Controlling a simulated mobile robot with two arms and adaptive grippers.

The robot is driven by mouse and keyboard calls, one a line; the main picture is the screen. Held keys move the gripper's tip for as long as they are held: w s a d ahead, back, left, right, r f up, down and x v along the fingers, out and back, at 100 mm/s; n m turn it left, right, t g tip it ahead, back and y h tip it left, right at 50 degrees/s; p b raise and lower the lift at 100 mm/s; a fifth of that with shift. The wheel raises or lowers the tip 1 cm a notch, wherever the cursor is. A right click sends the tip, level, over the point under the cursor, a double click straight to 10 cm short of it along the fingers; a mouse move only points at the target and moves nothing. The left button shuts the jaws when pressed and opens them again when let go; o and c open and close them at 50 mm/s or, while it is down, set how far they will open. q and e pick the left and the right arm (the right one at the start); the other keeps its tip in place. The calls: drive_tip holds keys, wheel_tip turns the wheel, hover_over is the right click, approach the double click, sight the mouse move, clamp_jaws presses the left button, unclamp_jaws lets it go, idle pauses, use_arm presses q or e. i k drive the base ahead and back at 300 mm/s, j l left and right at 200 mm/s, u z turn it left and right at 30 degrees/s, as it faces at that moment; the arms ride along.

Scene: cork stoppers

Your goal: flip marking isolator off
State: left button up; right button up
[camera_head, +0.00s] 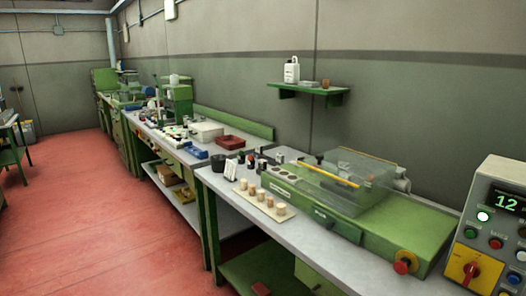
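A red and yellow rotary switch (405,262) sits on the front right end of a long green machine (425,225) with a clear cover. A second, larger red switch on a yellow plate (470,272) is on the grey control box (503,172) at the right edge. I cannot read a label that says which of them is the marking isolator. The larger switch's handle looks tilted; the exact setting is too small to read. Neither of my grippers is in view.
The grey bench (327,246) carries the machine, a board with several cork stoppers (281,208) and a black cup (218,163). A green wall shelf (308,90) holds a white bottle (291,71). The red floor (80,215) at left is mostly clear.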

sight(471, 271)
drive_tip(key=z, duration=1.35)
